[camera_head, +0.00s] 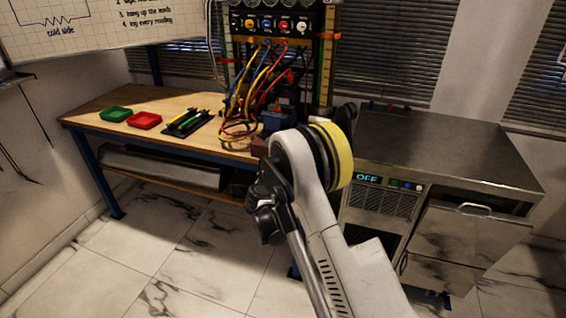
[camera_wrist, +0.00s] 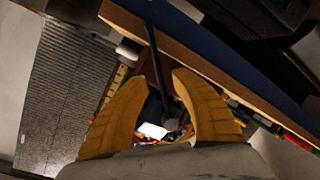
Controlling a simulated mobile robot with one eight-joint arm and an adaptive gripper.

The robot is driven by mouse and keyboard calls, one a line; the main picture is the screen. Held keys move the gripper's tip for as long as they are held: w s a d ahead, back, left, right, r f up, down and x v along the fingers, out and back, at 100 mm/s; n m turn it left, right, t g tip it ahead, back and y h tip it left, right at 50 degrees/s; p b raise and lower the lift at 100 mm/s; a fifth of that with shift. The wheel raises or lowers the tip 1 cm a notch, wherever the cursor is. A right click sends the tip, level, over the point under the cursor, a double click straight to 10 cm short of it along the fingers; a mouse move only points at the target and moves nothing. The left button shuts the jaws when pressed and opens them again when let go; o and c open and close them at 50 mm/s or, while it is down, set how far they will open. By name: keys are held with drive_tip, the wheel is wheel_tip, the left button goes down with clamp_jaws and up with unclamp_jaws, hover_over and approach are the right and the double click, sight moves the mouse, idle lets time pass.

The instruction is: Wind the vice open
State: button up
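The blue vice (camera_head: 275,121) appears to sit at the right end of the wooden workbench, partly hidden behind my arm; its jaws cannot be made out. In the wrist view, the two orange fingers of my gripper (camera_wrist: 160,77) stand apart with a clear gap. A thin dark bar (camera_wrist: 157,58) with a rounded end runs lengthwise through that gap. It looks like the vice's handle, but I cannot tell whether either finger touches it. My fingers are not clearly visible in the head view, where my arm covers them.
The workbench (camera_head: 97,97) holds a green tray (camera_head: 115,114), a red tray (camera_head: 145,120) and a dark rack (camera_head: 187,123). Coloured leads (camera_head: 253,90) hang from a panel (camera_head: 268,23) near the vice. A steel cabinet (camera_head: 445,148) stands at the right. The tiled floor at left is clear.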

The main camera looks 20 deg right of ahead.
drive_tip(key=v, duration=0.8)
drive_tip(key=shift+s, duration=0.2)
